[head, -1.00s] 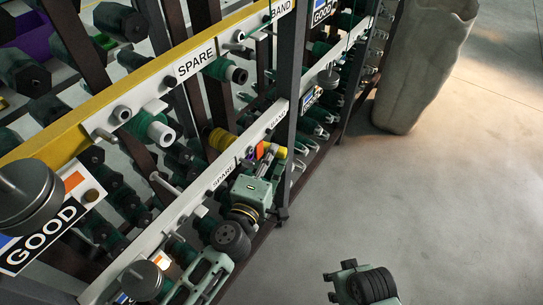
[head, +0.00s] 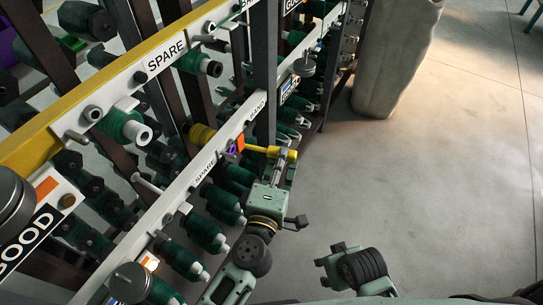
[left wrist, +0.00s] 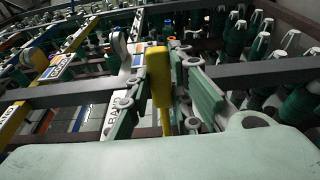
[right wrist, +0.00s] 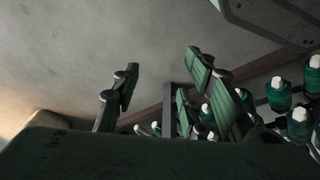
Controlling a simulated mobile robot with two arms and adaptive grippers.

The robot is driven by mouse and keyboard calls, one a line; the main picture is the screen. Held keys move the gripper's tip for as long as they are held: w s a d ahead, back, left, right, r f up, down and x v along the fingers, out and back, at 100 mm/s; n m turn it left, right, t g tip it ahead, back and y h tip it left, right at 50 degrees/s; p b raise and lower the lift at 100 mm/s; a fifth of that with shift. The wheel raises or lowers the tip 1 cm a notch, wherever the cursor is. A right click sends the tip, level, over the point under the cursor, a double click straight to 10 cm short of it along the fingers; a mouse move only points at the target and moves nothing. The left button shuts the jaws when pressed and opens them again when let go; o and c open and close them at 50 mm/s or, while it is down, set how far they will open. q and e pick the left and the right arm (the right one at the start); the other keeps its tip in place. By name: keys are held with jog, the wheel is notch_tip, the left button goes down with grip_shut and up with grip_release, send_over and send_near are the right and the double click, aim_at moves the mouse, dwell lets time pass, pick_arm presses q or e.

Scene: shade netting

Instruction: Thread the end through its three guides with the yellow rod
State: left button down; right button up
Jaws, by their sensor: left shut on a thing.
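The yellow rod (head: 262,149) points left toward the rack's lower rail in the head view. My left gripper (head: 284,156) is shut on its right end. In the left wrist view the yellow rod (left wrist: 158,78) stands between the fingers. The rod's far tip is near an orange and purple part (head: 236,145); I cannot tell whether they touch. The loose end and three guides cannot be made out clearly. My right gripper (head: 332,262) is over the floor, away from the rack; in the right wrist view its fingers (right wrist: 160,85) are apart and empty.
The rack's white lower rail (head: 182,187) and yellow-topped upper rail (head: 110,82) carry spools and pegs. A dark post (head: 264,75) stands just behind the rod. A pale sack (head: 395,60) stands at the back. The floor (head: 440,180) at right is clear.

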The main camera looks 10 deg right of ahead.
pick_arm(q)
jog(key=s+d, duration=0.2)
jog(key=d, duration=0.1)
jog(key=s+d, duration=0.1)
jog(key=shift+s+d+b, duration=0.25)
jog(key=shift+d+b, duration=0.05)
jog(key=shift+d, duration=0.05)
pick_arm(e)
notch_tip(320, 180, up, 2)
jog(key=shift+w+d+r, duration=0.1)
jog(key=shift+r, duration=0.15)
